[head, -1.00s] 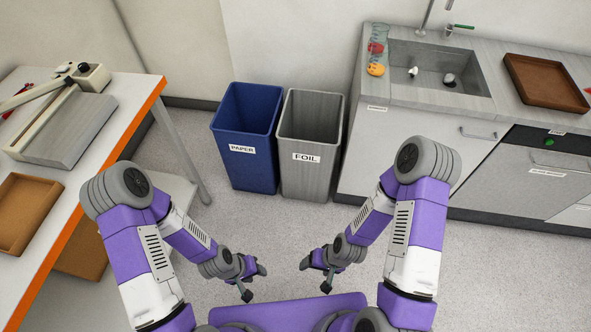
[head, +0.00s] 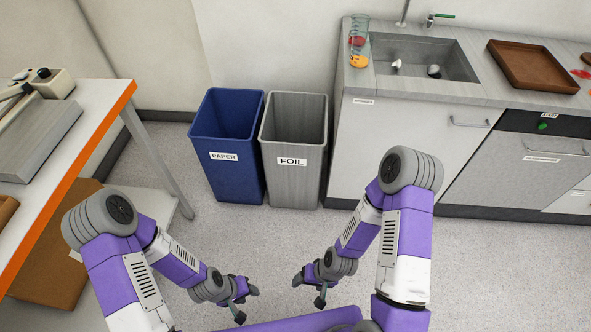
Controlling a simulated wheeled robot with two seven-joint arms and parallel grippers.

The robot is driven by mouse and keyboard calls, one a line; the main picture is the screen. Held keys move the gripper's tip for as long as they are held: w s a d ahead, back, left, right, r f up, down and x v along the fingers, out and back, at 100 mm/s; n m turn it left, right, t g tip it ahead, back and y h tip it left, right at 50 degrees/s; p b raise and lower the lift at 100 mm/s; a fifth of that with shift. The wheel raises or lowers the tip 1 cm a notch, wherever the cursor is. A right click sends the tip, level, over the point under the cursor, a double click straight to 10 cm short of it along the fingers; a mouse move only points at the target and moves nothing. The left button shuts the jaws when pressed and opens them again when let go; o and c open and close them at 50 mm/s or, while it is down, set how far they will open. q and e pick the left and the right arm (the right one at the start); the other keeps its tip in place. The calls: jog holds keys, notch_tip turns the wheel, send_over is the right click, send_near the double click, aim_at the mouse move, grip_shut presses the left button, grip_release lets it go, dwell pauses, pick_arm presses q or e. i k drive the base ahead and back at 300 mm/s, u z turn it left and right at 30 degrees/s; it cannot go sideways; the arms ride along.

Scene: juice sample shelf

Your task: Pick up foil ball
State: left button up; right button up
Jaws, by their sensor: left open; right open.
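No foil ball can be clearly made out. A small dark grey lump (head: 434,71) and a small white crumpled piece (head: 397,65) lie in the sink (head: 455,64); they are too small to tell whether either is the foil ball. My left gripper (head: 247,304) is open and empty, low over the floor in front of me. My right gripper (head: 308,292) is open and empty beside it. Both are well away from the sink.
A blue PAPER bin (head: 234,178) and a grey FOIL bin (head: 291,172) stand by the wall. A white table (head: 98,98) stands left. Floor ahead is clear.

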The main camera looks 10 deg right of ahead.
aim_at(433, 69)
jog(key=z, duration=1.55)
jog(key=k, duration=0.3)
jog(key=z, duration=1.05)
jog(key=k, duration=1.05)
jog(key=z, duration=0.5)
jog(key=i, duration=1.6)
jog(key=u, duration=1.4)
jog(key=i, duration=1.15)
jog(key=u, duration=1.25)
